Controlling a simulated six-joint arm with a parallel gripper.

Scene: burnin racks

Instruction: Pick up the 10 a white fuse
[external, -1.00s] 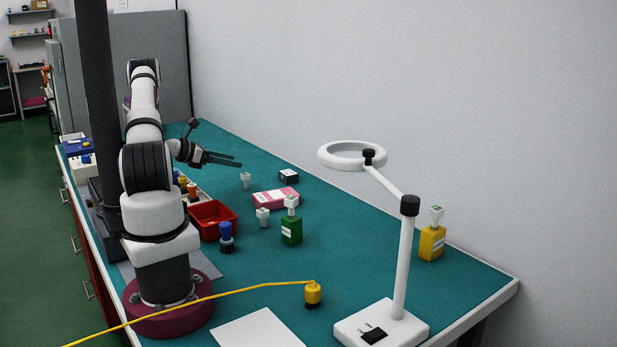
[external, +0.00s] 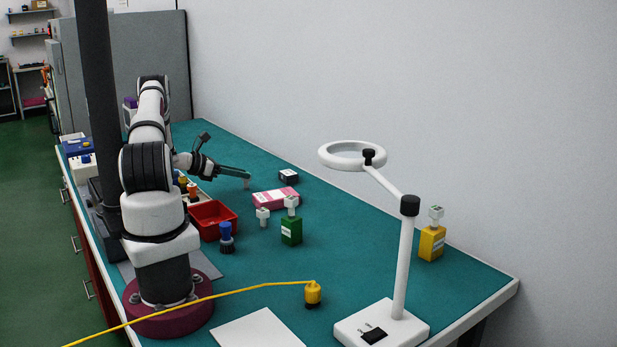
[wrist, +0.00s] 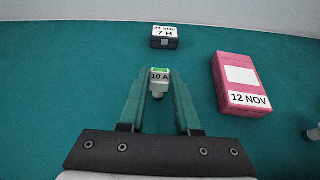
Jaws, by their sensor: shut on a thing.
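The white 10 A fuse (wrist: 159,77) has a green stripe on top and a "10 A" label. In the wrist view it sits between the fingertips of my gripper (wrist: 159,88), which is shut on it. In the external view my gripper (external: 246,174) reaches out low over the mat with the fuse (external: 247,184) at its tips. The fuse appears upright at about table height; whether it touches the mat is hard to tell.
A pink box marked "12 NOV" (wrist: 243,84) lies right of my gripper. Another white fuse (external: 263,216), a green block (external: 291,231) and a red bin (external: 213,220) are nearer the base.

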